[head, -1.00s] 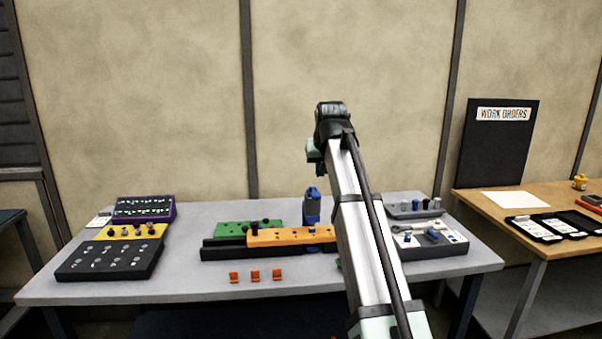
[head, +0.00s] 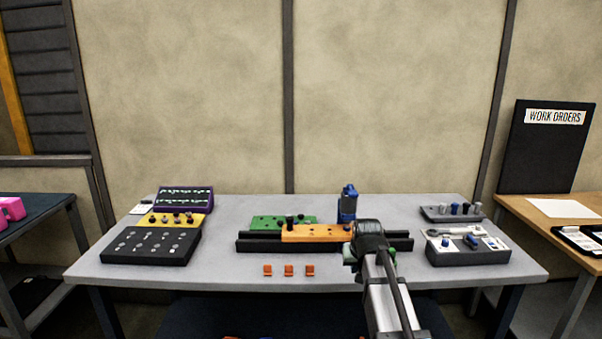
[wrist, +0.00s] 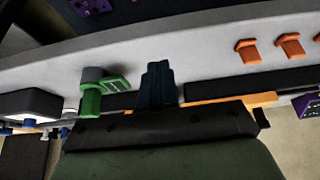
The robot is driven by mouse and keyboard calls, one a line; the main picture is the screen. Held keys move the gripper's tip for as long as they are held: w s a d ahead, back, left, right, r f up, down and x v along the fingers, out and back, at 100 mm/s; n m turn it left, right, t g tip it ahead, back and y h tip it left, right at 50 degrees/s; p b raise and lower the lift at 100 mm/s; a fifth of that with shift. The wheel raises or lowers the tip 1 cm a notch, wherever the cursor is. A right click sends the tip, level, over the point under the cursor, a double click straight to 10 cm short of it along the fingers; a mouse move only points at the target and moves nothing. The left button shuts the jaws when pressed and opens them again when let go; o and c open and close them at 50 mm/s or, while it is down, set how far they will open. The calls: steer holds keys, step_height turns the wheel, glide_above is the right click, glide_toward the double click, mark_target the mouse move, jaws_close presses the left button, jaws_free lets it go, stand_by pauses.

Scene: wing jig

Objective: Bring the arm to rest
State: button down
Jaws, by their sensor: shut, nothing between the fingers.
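My arm (head: 385,295) reaches up from the bottom of the head view, right of centre, its end low in front of the wing jig. In the wrist view my gripper (wrist: 158,68) shows as two dark fingers pressed together, with nothing between them. The jig's black rail (head: 258,244) carries an orange block (head: 305,233), with a green block (head: 270,221) behind it. A blue upright tool (head: 347,203) stands behind my arm's end. The fingertips are hidden in the head view, and I cannot tell their height above the table.
Three orange clips (head: 289,270) lie on the grey table (head: 220,280) in front of the jig. A black panel (head: 150,247), yellow block (head: 175,221) and purple rack (head: 184,199) stand left. A grey tray (head: 470,252) stands right. A green clamp-like part (wrist: 91,100) shows in the wrist view.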

steer(key=s+f+g, duration=0.2)
steer(key=s+f, duration=0.4)
steer(key=f, duration=0.4)
steer(key=s+f+g, duration=0.1)
steer(key=s+f, duration=0.6)
steer(key=f, duration=0.3)
steer(key=s+f+g, duration=0.2)
steer(key=s+f, duration=0.4)
steer(key=f, duration=0.4)
steer(key=s+f+g, duration=0.2)
steer(key=s+f, duration=0.5)
steer(key=s, duration=0.4)
steer(key=s+f+g, duration=0.2)
steer(key=s+f, duration=0.5)
steer(key=s, duration=0.5)
steer(key=s+f+g, duration=0.3)
steer(key=s+f, duration=0.4)
steer(key=s, duration=0.4)
steer(key=shift+s+d, duration=0.15)
steer(key=shift+d, duration=0.05)
steer(key=shift+r, duration=0.1)
